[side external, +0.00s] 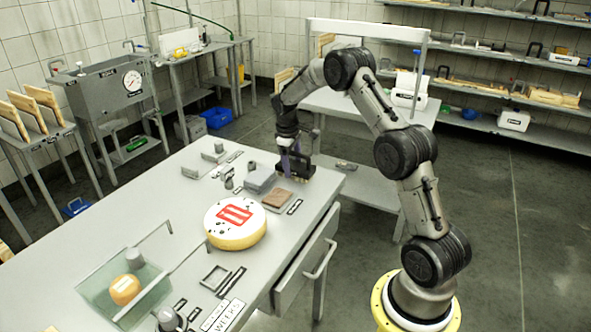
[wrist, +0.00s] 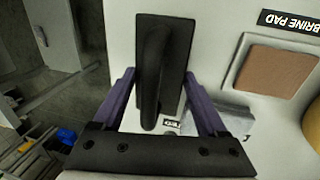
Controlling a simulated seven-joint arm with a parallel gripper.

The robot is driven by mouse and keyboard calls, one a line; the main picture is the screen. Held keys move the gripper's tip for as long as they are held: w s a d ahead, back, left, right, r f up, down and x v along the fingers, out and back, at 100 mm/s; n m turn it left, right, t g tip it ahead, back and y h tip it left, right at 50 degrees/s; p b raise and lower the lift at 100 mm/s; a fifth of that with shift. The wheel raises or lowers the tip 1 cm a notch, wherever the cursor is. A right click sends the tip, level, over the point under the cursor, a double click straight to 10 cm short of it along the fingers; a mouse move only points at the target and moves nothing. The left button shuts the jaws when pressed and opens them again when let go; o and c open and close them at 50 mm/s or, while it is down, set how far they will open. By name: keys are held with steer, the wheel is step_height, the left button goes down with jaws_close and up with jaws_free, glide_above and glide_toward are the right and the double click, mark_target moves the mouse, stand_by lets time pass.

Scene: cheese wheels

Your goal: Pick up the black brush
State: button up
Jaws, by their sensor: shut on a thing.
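The black brush (wrist: 176,38) is a dark rectangular block with a raised, rounded handle along it. In the wrist view it lies between the two purple fingers of my gripper (wrist: 160,82), which is shut on it. In the side view my gripper (side external: 297,160) points down at the far right corner of the table. There the brush is a dark shape that merges with the fingers. I cannot tell whether it touches the tabletop.
A brown brine pad (side external: 277,199) and a grey block (side external: 260,179) sit close to my gripper. A cheese wheel (side external: 235,222) with a red mark stands mid-table. A clear brine tank (side external: 110,290) is at the near left. The drawer (side external: 305,262) sticks out at the right.

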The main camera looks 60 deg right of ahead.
mark_target(293, 153)
steer(key=shift+r, duration=0.15)
steer(key=shift+c, duration=0.2)
steer(key=shift+r, duration=0.25)
step_height(293, 153, up, 3)
steer(key=shift+s+a+r, duration=0.1)
steer(key=shift+s+a, duration=0.05)
steer(key=s+a+r, duration=0.7)
steer(key=s+r, duration=0.2)
steer(key=s, duration=0.2)
steer(key=shift+s+a, duration=0.15)
steer(key=shift+a, duration=0.2)
